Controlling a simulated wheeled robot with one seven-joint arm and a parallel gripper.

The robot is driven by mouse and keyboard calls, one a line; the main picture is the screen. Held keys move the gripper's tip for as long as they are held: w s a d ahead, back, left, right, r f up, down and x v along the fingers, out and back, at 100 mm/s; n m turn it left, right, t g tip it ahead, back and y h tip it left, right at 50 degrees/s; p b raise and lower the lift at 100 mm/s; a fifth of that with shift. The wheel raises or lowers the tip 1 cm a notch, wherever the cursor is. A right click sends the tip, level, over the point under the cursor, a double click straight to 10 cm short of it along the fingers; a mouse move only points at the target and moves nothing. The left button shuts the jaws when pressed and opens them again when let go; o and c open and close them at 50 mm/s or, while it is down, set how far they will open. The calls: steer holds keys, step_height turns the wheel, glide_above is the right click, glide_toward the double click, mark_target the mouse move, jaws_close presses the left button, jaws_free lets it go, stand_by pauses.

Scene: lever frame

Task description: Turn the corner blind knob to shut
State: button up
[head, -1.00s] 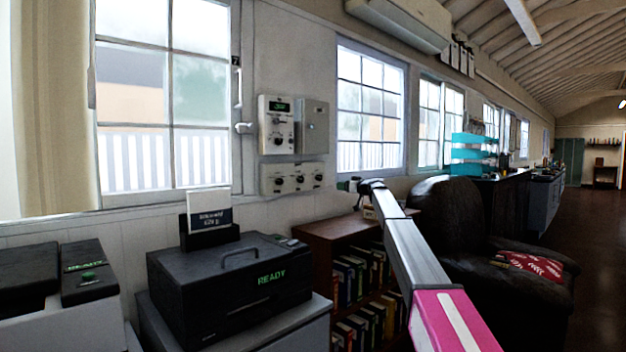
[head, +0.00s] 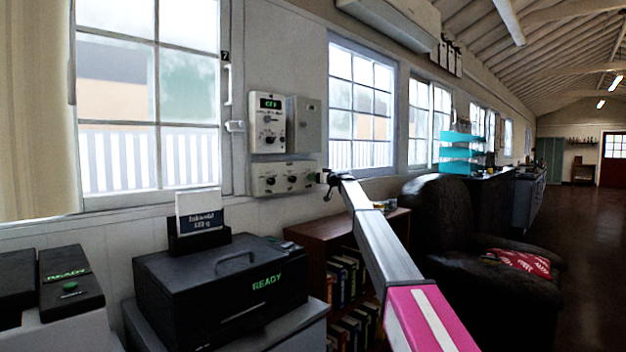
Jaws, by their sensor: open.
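A pale control panel (head: 284,178) with a row of three dark knobs is fixed to the wall below two boxes. Its right knob (head: 309,178) is partly beside my gripper's tip. The labels are too small to read, so I cannot tell which knob is the corner blind one or where its pointer stands. My gripper (head: 322,178) is open, at the end of my extended arm, just at the right edge of this panel. Whether it touches the right knob cannot be told.
Above are a box with a green display and knobs (head: 267,122) and a plain grey box (head: 304,125). Below stand a black machine marked READY (head: 222,285) and a bookcase (head: 318,240). A dark armchair (head: 440,225) stands right; floor beyond is clear.

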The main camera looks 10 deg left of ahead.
steer(key=shift+x, duration=1.3)
steer(key=c, duration=0.9)
steer(key=shift+m, duration=0.4)
steer(key=m, duration=2.3)
steer(key=shift+d+f+t, duration=0.1)
steer(key=shift+f+t, duration=0.05)
steer(key=shift+t, duration=0.25)
steer(key=shift+m, duration=0.4)
